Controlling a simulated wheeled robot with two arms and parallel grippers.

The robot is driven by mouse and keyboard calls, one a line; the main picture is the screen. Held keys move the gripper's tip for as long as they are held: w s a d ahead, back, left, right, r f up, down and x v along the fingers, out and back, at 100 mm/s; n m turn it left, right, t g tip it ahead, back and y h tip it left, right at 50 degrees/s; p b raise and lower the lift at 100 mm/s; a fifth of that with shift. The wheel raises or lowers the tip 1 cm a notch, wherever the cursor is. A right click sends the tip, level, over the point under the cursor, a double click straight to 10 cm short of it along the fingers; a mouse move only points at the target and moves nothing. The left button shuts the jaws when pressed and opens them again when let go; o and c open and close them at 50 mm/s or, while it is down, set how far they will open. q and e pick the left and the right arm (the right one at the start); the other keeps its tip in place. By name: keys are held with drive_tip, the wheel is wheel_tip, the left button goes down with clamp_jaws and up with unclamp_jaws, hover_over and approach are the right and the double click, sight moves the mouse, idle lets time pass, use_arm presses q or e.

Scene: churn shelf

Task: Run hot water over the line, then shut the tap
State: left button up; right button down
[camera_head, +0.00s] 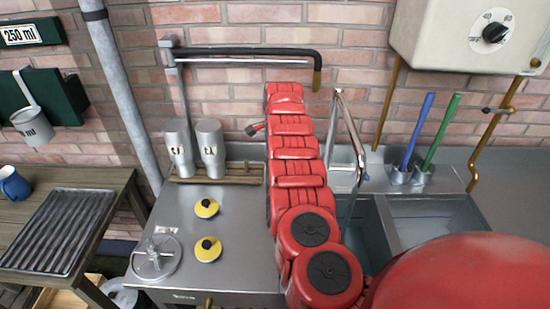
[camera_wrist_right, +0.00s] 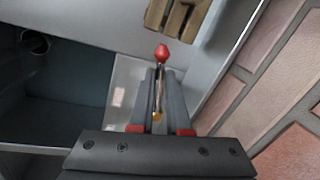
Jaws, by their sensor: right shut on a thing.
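My right gripper (camera_wrist_right: 160,80) has its two grey fingers closed around a thin lever with a red knob (camera_wrist_right: 162,52) in the right wrist view. A gold-coloured end of it shows between the fingers. My left gripper is not in view.
Two steel cups (camera_head: 210,148) stand on a wooden slatted rack (camera_head: 245,175). Yellow-rimmed knobs (camera_head: 207,208) sit on the steel top. A blue brush (camera_head: 420,125) and a green brush (camera_head: 443,128) stand behind the sink. A cream heater (camera_head: 465,40) with a dial hangs at right.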

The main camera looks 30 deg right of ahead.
drive_tip(key=shift+w, duration=0.1)
idle(0.4)
drive_tip(key=c, duration=0.9)
unclamp_jaws()
drive_tip(key=shift+r+b, duration=0.3)
drive_tip(key=shift+r, duration=0.25)
drive_tip(key=shift+s+a+r+b, duration=0.15)
drive_tip(key=shift+s+r+b, duration=0.3)
drive_tip(key=shift+r, duration=2.2)
drive_tip(key=shift+s+a+r+b, duration=0.25)
drive_tip(key=shift+s+r, duration=0.35)
drive_tip(key=shift+r, duration=2.1)
drive_tip(key=shift+s+a+r+b, duration=0.1)
drive_tip(key=shift+s+r+b, duration=0.4)
drive_tip(key=shift+r, duration=2.15)
